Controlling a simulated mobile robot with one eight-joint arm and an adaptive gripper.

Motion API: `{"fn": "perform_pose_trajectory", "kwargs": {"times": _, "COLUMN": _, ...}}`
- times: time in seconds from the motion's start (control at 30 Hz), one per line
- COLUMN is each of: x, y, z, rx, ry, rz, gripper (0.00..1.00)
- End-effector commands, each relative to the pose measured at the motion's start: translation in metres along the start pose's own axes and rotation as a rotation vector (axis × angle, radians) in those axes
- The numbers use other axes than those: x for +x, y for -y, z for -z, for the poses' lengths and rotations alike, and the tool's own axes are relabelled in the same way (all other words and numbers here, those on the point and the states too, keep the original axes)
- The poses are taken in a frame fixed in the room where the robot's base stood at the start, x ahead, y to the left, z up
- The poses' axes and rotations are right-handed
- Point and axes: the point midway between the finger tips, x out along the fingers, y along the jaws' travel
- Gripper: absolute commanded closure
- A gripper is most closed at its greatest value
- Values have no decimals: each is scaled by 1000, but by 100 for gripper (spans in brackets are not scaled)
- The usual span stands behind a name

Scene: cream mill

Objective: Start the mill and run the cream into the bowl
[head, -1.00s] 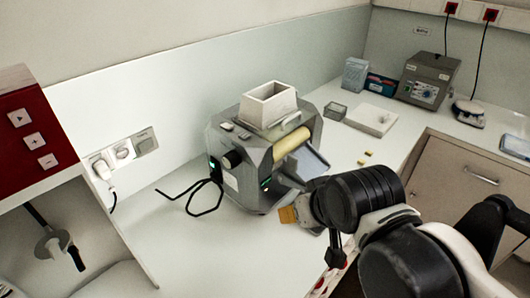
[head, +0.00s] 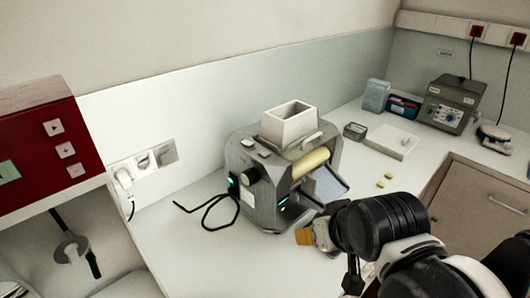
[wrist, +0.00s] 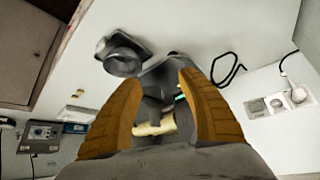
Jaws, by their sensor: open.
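The mill (head: 262,205) is a grey machine on the white counter, with a white hopper (head: 284,128) on top and a pale yellow roller (head: 310,163) at its front. A grey sloping plate (head: 328,184) sits below the roller. Green lights show on the mill's side and front. My gripper (head: 304,236), with orange fingers, is in front of the mill, apart from it as far as I can tell. In the wrist view my open, empty fingers (wrist: 160,78) point toward the mill (wrist: 160,72). A round grey metal vessel (wrist: 122,60), possibly the bowl, stands beside it; my arm may hide it in the head view.
A black cable (head: 208,213) lies on the counter left of the mill, near wall sockets (head: 145,160). A red panel with buttons (head: 45,135) is at left. Small yellow pieces (head: 384,180), a white slab (head: 390,141) and a grey control box (head: 449,103) are toward the right.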

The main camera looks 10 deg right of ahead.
Motion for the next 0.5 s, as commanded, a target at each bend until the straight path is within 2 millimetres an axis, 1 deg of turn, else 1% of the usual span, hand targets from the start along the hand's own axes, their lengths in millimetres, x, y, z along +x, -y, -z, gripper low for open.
{"fn": "perform_pose_trajectory", "kwargs": {"times": 0.17, "x": 0, "y": 0, "z": 0, "rx": 0, "ry": 0, "rz": 0, "gripper": 54}}
{"fn": "perform_pose_trajectory", "kwargs": {"times": 0.2, "x": 0, "y": 0, "z": 0, "rx": 0, "ry": 0, "rz": 0, "gripper": 61}}
{"fn": "perform_pose_trajectory", "kwargs": {"times": 0.27, "x": 0, "y": 0, "z": 0, "rx": 0, "ry": 0, "rz": 0, "gripper": 80}}
{"fn": "perform_pose_trajectory", "kwargs": {"times": 0.3, "x": 0, "y": 0, "z": 0, "rx": 0, "ry": 0, "rz": 0, "gripper": 92}}
{"fn": "perform_pose_trajectory", "kwargs": {"times": 0.33, "x": 0, "y": 0, "z": 0, "rx": 0, "ry": 0, "rz": 0, "gripper": 100}}
{"fn": "perform_pose_trajectory", "kwargs": {"times": 0.5, "x": 0, "y": 0, "z": 0, "rx": 0, "ry": 0, "rz": 0, "gripper": 100}}
